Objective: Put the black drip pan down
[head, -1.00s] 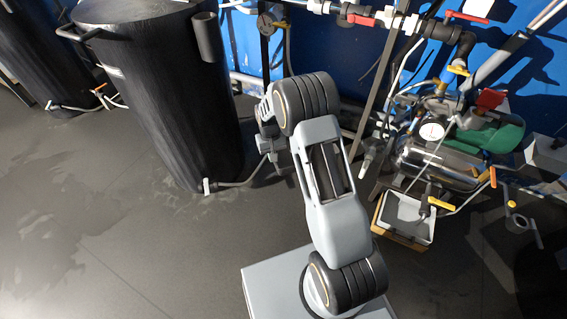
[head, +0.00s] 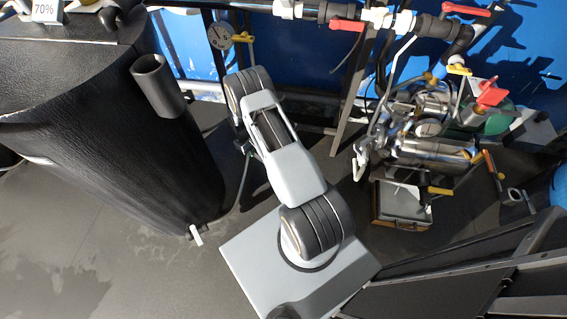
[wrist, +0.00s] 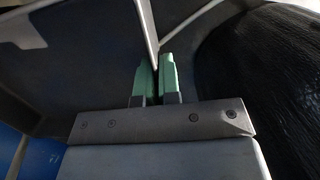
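In the wrist view, my gripper (wrist: 156,76) has two green fingertips close together. A thin grey edge (wrist: 146,24) of a dark panel runs down to the gap between them. It looks like the rim of the black drip pan, held edge-on. Most of the pan's shape cannot be made out against the dark surroundings. In the head view, my grey arm covers the gripper, and the pan cannot be seen there.
A large black tank (head: 130,150) stands left, close to my arm, and fills the wrist view's right side (wrist: 275,80). A silver pump assembly (head: 430,150) stands right, above a small grey-topped box (head: 400,205). Dark metal framing (head: 450,280) is at lower right. Open floor (head: 130,270) lies lower left.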

